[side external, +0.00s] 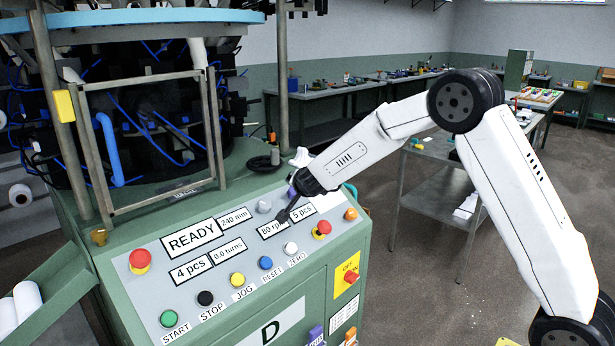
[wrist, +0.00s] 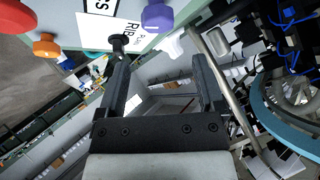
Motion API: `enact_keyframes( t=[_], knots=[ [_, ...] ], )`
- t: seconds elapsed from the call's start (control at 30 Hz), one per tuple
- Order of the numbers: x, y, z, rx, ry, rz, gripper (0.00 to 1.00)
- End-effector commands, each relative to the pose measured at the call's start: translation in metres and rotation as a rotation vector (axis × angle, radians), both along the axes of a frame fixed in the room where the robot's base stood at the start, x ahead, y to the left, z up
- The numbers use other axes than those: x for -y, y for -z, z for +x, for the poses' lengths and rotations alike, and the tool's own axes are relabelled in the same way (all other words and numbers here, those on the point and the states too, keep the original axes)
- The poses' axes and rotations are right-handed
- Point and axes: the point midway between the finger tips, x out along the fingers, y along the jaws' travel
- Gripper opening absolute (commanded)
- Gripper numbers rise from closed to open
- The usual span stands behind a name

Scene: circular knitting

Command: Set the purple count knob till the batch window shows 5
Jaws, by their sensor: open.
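The purple count knob (wrist: 157,15) shows at the top edge of the wrist view, beyond my fingertips and not between them. In the side view a bit of purple (side external: 292,191) shows beside my gripper (side external: 286,212), which hides much of that spot. My gripper (wrist: 163,68) is open and empty, its two dark fingers apart. A window reading "5 pcs" (side external: 302,214) is at the panel's upper right. Another reading "4 pcs" (side external: 190,270) is at the left. Neither shows a legible batch label.
A black knob (wrist: 118,42) lies close to my left fingertip in the wrist view. An orange knob (wrist: 45,46) is farther left. A red button (side external: 323,227) stands to the right of my gripper in the side view. The machine's metal guard frame (side external: 215,125) rises behind the panel.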

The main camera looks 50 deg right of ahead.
Motion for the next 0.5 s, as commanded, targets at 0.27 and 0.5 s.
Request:
enact_keyframes(
  t=[0.27,0.5],
  knots=[
    [0.016,-0.006,0.001,0.021,-0.106,-0.128,0.87],
    [0.024,-0.008,0.001,0.03,-0.221,-0.228,0.87]
  ],
)
